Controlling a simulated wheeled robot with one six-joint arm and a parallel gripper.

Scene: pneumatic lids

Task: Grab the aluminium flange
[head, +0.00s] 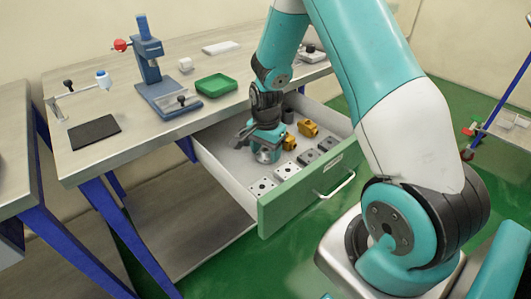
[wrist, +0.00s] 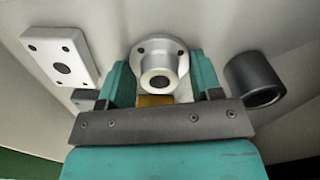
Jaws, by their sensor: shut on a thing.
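The aluminium flange (wrist: 160,52) is a pale metal disc with small holes and a round hub with a dark bore. In the wrist view it sits between the two teal fingers of my gripper (wrist: 160,72), which is shut on it. In the head view my gripper (head: 266,150) is down inside the open drawer (head: 300,196), and a bit of silvery metal shows at its fingertips. Most of the flange is hidden there by the gripper. I cannot tell whether the flange touches the drawer floor.
A white plate with holes (wrist: 62,55) lies left of my gripper and a dark cylinder (wrist: 256,79) close right. Brass-coloured fittings (head: 308,128) and several square plates (head: 285,173) share the drawer. On the bench stand a blue press (head: 148,52) and a green tray (head: 216,85).

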